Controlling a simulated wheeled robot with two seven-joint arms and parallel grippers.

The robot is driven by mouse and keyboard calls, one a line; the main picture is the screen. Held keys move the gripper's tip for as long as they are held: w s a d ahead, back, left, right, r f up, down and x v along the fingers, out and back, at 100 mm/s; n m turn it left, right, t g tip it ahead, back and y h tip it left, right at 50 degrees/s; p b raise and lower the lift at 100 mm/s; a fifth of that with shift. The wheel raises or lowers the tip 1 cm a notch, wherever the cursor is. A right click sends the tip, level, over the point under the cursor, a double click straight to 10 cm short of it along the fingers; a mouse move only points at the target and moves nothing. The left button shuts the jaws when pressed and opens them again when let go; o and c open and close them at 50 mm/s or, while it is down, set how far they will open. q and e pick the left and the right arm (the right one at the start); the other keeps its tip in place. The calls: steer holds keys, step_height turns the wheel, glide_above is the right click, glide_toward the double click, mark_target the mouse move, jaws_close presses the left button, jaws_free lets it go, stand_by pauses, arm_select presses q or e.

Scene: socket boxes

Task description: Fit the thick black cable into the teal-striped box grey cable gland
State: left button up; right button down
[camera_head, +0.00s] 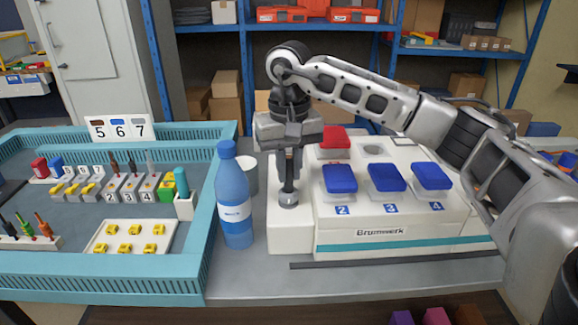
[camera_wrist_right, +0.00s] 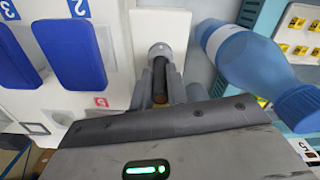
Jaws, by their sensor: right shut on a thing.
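The white teal-striped box (camera_head: 345,242), marked "Brumwerk", stands on the table. Its grey cable gland (camera_head: 288,200) rises from the low left part of the box and also shows in the right wrist view (camera_wrist_right: 160,50). My right gripper (camera_head: 289,172) points down above the gland, shut on the thick black cable (camera_wrist_right: 174,82). The cable is upright, and its lower end meets the gland's top. I cannot tell how far it sits inside. The fingers hide part of the cable. My left gripper is not in view.
A blue bottle (camera_head: 235,200) stands close left of the box, with a white cup (camera_head: 248,175) behind it. Blue covers (camera_head: 340,179) and a red cover (camera_head: 334,138) sit on the box. A teal-rimmed tray (camera_head: 207,215) with small parts fills the left.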

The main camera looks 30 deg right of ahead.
steer(key=shift+f+b, duration=0.7)
steer(key=shift+f, duration=0.35)
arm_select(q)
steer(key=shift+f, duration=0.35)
arm_select(e)
steer(key=c, duration=1.3)
jaws_free()
steer(key=shift+r, duration=0.5)
arm_select(q)
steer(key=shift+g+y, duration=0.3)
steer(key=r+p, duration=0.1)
steer(key=p, duration=0.2)
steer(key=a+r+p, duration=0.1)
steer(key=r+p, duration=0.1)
steer(key=p, duration=0.2)
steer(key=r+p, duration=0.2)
steer(key=p, duration=0.1)
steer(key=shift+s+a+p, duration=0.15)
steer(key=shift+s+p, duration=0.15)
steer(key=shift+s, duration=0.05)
arm_select(e)
step_height(320, 180, up, 22)
